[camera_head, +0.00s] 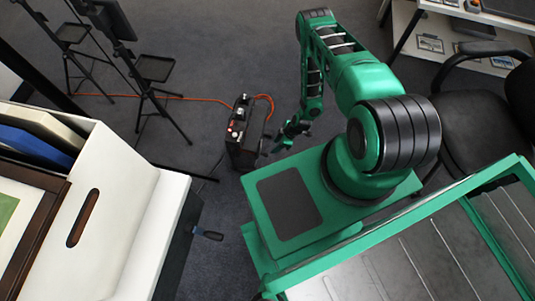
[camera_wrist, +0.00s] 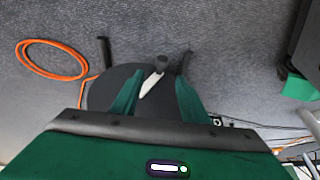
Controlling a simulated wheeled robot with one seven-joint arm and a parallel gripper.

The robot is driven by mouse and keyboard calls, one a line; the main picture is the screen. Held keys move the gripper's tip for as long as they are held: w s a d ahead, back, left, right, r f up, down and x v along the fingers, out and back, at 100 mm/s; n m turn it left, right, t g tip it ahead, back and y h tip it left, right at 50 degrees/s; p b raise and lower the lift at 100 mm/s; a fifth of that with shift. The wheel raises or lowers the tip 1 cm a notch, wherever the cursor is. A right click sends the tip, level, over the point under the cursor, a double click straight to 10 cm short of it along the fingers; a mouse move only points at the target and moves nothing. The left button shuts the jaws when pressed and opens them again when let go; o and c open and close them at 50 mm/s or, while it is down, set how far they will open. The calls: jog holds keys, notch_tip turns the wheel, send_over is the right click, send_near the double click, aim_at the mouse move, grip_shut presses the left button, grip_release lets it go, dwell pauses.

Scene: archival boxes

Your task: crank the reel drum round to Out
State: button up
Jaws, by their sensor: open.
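My gripper (camera_head: 289,138) is open, low over the floor beside a black box (camera_head: 241,150) with red and white fittings on top. In the wrist view, my gripper (camera_wrist: 145,55) has its dark fingertips spread apart. A dark round disc, seemingly the reel drum (camera_wrist: 104,88), lies beneath the fingers. My gripper hides part of the disc. No Out mark is readable.
An orange cable (camera_head: 200,99) runs over the floor to the black box; its loops (camera_wrist: 45,60) lie left in the wrist view. Black stands (camera_head: 150,75) stand at upper left. A white box (camera_head: 115,195) is at left, a black chair (camera_head: 475,120) at right.

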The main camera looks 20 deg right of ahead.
jog(key=x, duration=1.1)
jog(key=shift+s, duration=0.15)
grip_shut()
